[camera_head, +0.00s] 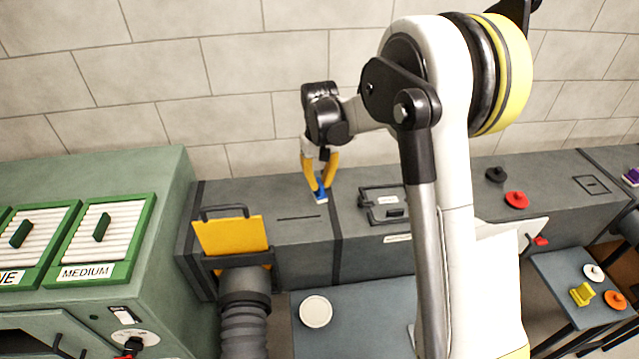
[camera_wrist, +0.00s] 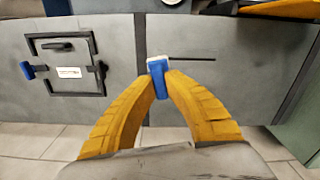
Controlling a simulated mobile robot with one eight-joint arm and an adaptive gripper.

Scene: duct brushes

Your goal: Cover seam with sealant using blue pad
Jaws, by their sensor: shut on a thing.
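My gripper (camera_head: 320,184) is shut on the blue pad (camera_head: 319,192), which has a pale, whitish face on its lower edge. In the wrist view, the pad (camera_wrist: 159,82) sits between the yellow fingertips (camera_wrist: 158,85). The gripper points down at the top of the grey duct (camera_head: 260,195), at the dark band of the seam (camera_head: 336,240). In the wrist view the dark seam band (camera_wrist: 140,40) runs just left of the pad. I cannot tell whether the pad touches the duct. No sealant is clearly visible on the seam.
A latched hatch (camera_head: 383,205) lies right of the seam, and a thin slot (camera_head: 298,217) left of it. A yellow plate (camera_head: 230,236) stands upright at left. Red (camera_head: 516,199) and black (camera_head: 495,174) knobs are farther right. A white disc (camera_head: 316,311) lies on the blue-grey table (camera_head: 365,305).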

